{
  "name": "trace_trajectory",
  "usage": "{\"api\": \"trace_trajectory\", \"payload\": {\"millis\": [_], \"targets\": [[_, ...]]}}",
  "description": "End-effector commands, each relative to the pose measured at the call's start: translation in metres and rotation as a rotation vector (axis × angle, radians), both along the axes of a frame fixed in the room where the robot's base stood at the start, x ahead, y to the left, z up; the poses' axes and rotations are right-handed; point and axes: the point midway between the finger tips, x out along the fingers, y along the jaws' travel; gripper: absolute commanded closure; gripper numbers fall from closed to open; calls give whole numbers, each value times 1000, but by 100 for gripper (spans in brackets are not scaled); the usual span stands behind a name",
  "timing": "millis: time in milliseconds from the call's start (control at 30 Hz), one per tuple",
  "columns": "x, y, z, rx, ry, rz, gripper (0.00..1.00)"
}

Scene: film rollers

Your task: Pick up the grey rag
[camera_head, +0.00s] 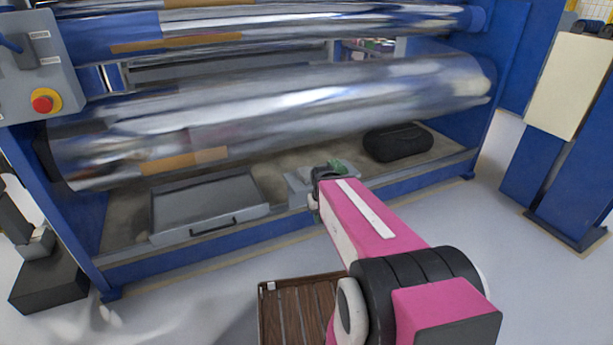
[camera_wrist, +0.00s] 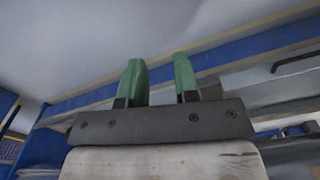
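I cannot make out a grey rag in either view. My gripper (camera_head: 337,167) is in front of the machine's lower shelf in the head view, partly hidden by my pink arm. In the wrist view my gripper (camera_wrist: 158,60) shows two green fingers standing apart, with nothing held between them. Beyond the fingers are floor and a blue rail.
On the machine's low shelf (camera_head: 285,158) lie a grey lidded case (camera_head: 208,200) with a dark handle, a small grey box (camera_head: 300,187) beside my gripper, and a black bag (camera_head: 397,142). Large film rollers (camera_head: 290,110) hang above. A brown slatted crate (camera_head: 290,310) stands on the floor.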

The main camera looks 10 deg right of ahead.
Motion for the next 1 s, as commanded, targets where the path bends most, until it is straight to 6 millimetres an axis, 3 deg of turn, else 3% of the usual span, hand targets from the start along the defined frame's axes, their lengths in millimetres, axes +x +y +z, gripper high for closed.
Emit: {"api": "trace_trajectory", "payload": {"millis": [33, 133, 200, 400, 500, 600, 733, 1000], "targets": [[13, 0, 0, 4, -12, 7, 54], [54, -1, 5, 18, -59, 38, 22], [96, -2, 12, 29, -111, 73, 1], [212, -9, 46, 49, -271, 180, 1], [250, -12, 62, 51, -329, 220, 1], [272, -15, 74, 50, -366, 245, 1], [282, -15, 75, 50, -382, 256, 1], [294, -11, 43, 50, -379, 256, 1]]}}
